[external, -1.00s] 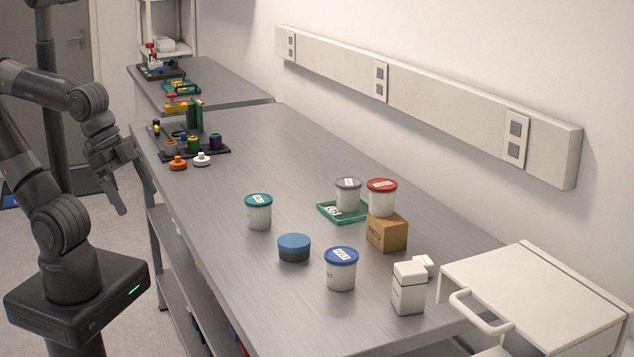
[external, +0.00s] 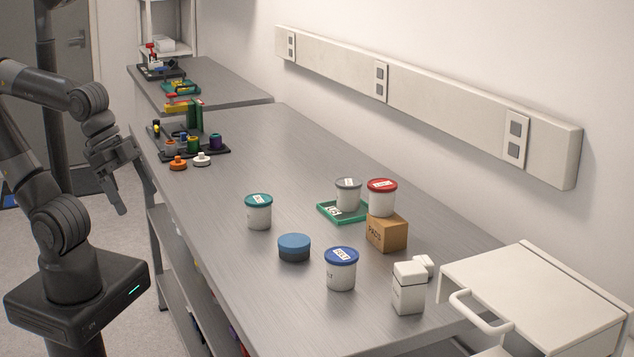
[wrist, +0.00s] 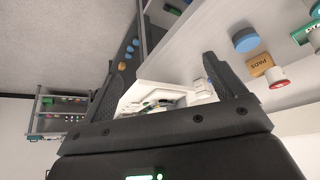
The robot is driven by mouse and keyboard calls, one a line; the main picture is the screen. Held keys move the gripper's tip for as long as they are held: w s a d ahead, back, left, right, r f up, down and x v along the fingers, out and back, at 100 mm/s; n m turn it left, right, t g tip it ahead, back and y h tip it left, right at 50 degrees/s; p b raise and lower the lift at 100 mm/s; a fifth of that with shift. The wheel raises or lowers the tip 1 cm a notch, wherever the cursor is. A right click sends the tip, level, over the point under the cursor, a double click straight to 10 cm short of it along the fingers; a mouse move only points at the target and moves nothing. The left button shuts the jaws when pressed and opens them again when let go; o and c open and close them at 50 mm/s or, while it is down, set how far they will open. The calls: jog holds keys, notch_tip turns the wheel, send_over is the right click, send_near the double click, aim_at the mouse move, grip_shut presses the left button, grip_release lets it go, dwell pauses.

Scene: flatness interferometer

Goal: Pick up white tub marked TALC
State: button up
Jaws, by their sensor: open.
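Several white tubs with coloured lids stand on the grey bench, and I cannot read which is marked TALC. One has a teal lid (external: 259,212), one a blue lid (external: 341,270), one a grey lid (external: 348,195), one a red lid (external: 382,197). The grey-lidded tub stands at a green tray (external: 327,213). The red-lidded tub is on or just behind a cardboard box (external: 387,233); it also shows in the wrist view (wrist: 278,80). My gripper (external: 126,192) is open and empty, left of the bench and far from the tubs; its fingers show in the wrist view (wrist: 166,85).
A low blue-topped round container (external: 294,248) and a white lidded box (external: 408,288) share the bench (external: 240,170). Small coloured parts sit on a dark tray (external: 215,151) at the far left. A white cart (external: 540,290) adjoins the right end. The bench middle is clear.

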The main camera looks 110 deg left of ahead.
jog(key=shift+c, duration=0.4)
jog(key=m+g, duration=0.3)
jog(key=g, duration=0.3)
send_over(257, 198)
notch_tip(257, 198, down, 9)
jog(key=shift+r, duration=0.2)
jog(key=shift+f, duration=3.15)
jog(key=shift+c, duration=0.3)
jog(key=c, duration=0.9)
